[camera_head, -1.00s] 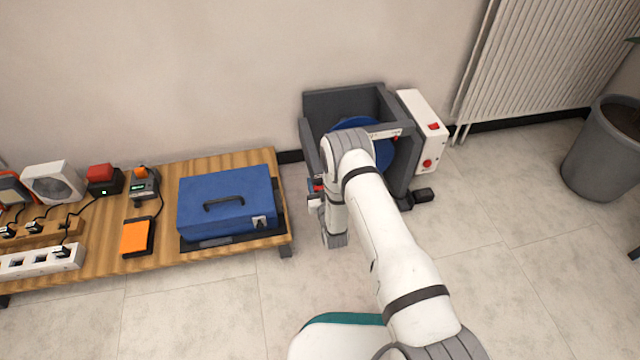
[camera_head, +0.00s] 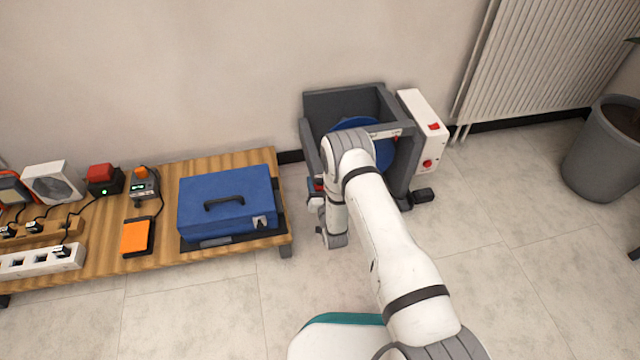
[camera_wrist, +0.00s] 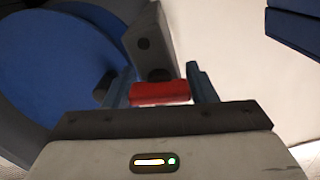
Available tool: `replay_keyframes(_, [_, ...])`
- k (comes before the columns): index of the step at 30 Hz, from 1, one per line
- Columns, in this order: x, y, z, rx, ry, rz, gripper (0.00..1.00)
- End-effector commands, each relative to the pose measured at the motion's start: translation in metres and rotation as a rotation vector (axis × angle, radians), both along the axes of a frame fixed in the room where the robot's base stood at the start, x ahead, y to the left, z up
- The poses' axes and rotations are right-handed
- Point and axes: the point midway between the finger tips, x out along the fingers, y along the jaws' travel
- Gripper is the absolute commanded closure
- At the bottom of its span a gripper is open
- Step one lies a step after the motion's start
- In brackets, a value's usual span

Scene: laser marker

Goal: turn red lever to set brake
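The red lever (camera_wrist: 160,93) shows in the wrist view as a short red bar in front of a grey bracket with a dark round hole. My gripper (camera_wrist: 160,72) has its two blue-grey fingers apart, one on each side of the red bar. The gap between fingers and bar is small, and I cannot tell whether they touch it. In the head view, a bit of red (camera_head: 317,185) shows at the left front of the grey machine (camera_head: 345,102), beside my wrist. My arm hides most of the lever there.
A blue disc (camera_head: 383,152) sits inside the machine; it also fills the left of the wrist view (camera_wrist: 60,70). A white control box (camera_head: 419,130) with red buttons is on the machine's right. A wooden table (camera_head: 165,235) bears a blue case (camera_head: 228,203). A bin stands at right.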

Motion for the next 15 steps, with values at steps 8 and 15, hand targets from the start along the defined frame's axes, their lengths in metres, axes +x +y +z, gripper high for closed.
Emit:
replay_keyframes(8, [0.0003, -0.0004, 0.0002, -0.001, -0.001, -0.001, 0.31])
replay_keyframes(15, [-0.0037, -0.0019, 0.0009, -0.001, 0.001, -0.002, 0.31])
